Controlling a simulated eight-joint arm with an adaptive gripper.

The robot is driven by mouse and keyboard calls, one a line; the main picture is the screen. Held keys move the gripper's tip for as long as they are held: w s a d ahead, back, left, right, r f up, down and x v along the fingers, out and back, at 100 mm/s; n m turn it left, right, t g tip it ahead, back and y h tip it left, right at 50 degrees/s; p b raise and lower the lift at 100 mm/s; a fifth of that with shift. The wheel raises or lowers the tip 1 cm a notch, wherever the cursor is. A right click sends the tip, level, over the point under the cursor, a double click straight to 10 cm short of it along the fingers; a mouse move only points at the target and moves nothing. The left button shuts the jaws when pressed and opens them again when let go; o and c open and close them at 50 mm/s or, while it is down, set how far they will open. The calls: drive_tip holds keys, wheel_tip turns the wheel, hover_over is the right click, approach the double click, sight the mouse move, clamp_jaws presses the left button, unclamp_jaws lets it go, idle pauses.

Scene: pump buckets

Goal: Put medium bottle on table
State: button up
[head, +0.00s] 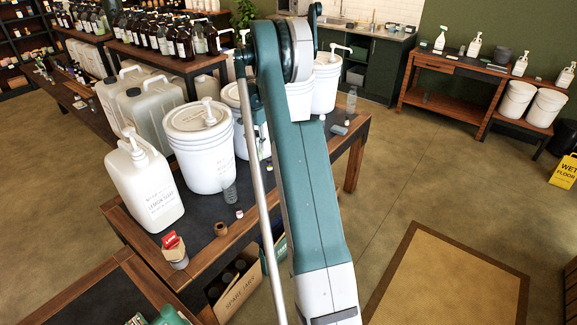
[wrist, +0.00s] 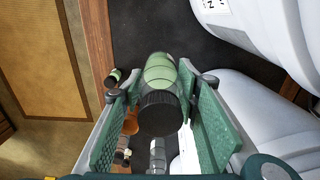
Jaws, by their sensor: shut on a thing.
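In the wrist view, my gripper (wrist: 157,92) has its green-padded fingers on both sides of a green bottle with a black cap (wrist: 160,112) and is shut on it. The cap faces the camera. Behind the bottle is the dark top of the wood-edged table (wrist: 135,38); I cannot tell whether the bottle touches it. In the head view, my arm hides the bottle and most of the gripper, beside the white buckets on the table (head: 196,262).
A white bucket with a pump (head: 197,150) and a white pump jug (head: 145,188) stand on the table's left part. A box (head: 236,290) is below. Open floor lies to the right.

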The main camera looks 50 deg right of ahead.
sight(258, 160)
drive_tip(key=shift+f, duration=0.1)
drive_tip(key=shift+f, duration=3)
drive_tip(key=shift+f+b, duration=0.3)
drive_tip(key=shift+f, duration=1.6)
drive_tip(key=shift+f, duration=0.15)
drive_tip(key=o, duration=0.9)
drive_tip(key=shift+o, duration=0.2)
wheel_tip(258, 160, up, 12)
drive_tip(key=shift+r+p, duration=0.2)
drive_tip(key=shift+p, duration=0.1)
